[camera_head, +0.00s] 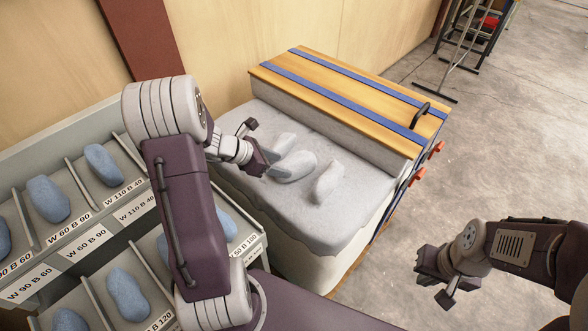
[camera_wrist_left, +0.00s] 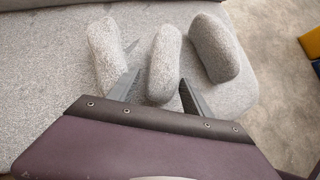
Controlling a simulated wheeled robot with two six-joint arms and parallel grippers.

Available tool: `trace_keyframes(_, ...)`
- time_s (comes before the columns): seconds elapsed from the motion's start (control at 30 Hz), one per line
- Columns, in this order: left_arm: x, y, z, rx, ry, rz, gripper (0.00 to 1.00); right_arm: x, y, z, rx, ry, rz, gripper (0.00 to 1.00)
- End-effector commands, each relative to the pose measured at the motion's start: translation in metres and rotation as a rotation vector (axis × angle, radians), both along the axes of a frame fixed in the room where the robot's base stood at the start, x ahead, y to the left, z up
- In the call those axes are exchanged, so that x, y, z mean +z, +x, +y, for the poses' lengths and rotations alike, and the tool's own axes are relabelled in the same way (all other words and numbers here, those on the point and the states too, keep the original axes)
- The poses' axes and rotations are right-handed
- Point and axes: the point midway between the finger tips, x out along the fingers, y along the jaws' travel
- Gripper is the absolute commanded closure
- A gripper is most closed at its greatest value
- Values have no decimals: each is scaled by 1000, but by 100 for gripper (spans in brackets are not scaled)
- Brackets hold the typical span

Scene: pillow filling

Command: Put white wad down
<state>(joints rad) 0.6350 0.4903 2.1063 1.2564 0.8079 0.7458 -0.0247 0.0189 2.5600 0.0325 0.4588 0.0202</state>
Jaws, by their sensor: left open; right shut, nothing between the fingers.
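Three whitish wads lie side by side on the grey fabric-covered surface (camera_head: 350,222). The middle white wad (camera_head: 296,167) lies between the open fingers of my left gripper (camera_head: 266,152). In the left wrist view this wad (camera_wrist_left: 164,58) sits between the two finger tips, resting on the fabric; I cannot tell if a finger touches it. Another wad (camera_wrist_left: 104,52) lies to its left and a third (camera_wrist_left: 214,48) to its right there. In the head view, the third wad (camera_head: 328,181) lies nearer the front. My right gripper (camera_head: 434,277) is shut and empty, over the floor at right.
A wooden board with blue strips (camera_head: 345,92) and a black handle stands behind the fabric surface. A grey rack (camera_head: 85,238) of labelled compartments with bluish wads (camera_head: 128,294) stands at left, partly hidden by my left arm. Open concrete floor (camera_head: 500,150) lies at right.

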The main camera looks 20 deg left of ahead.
Motion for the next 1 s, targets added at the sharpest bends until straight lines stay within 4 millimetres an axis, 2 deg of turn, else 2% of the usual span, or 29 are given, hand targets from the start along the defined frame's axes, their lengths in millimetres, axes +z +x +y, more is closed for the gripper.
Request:
trace_keyframes(0.13,-6,5,-6,-2,-1,0,42,-4,0,0,0,0,0,100)
trace_keyframes(0.3,-26,23,-25,-4,0,1,42,-16,0,0,0,0,0,100)
trace_keyframes(0.4,-34,29,-30,-1,0,0,42,-19,0,0,0,0,0,100)
trace_keyframes(0.67,-34,32,-32,-1,1,0,42,-18,0,0,0,0,0,100)
trace_keyframes(0.87,-34,31,-31,-1,1,0,98,-18,0,0,0,0,0,100)
trace_keyframes(1.0,-34,32,-31,-1,1,0,100,-18,0,0,0,0,0,100)
